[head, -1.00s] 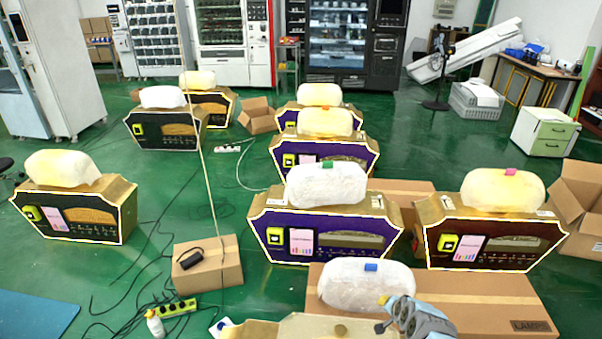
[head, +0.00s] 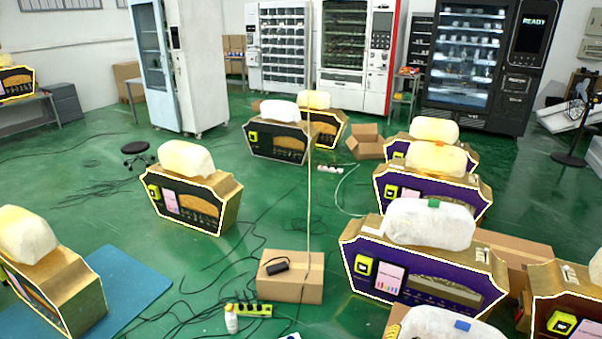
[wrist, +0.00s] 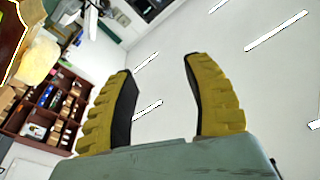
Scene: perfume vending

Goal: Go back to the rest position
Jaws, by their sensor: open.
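My gripper (wrist: 160,85) shows in the wrist view with its two yellow ridged fingers spread apart and nothing between them. It points toward the white ceiling or upper wall. In the head view my gripper is out of the frame. Several perfume vending machines with pale rounded tops stand on the floor. A purple-fronted one (head: 424,282) is near right of centre, and a dark-fronted one (head: 188,200) is left of centre. Another machine (head: 70,290) is at the lower left edge.
A cardboard box (head: 292,286) with a black object on it stands in the near middle, with cables and a power strip (head: 248,310) around it. A black stool (head: 138,152) stands at the left. Large vending cabinets (head: 470,65) line the back. Green floor (head: 90,165) is open at left.

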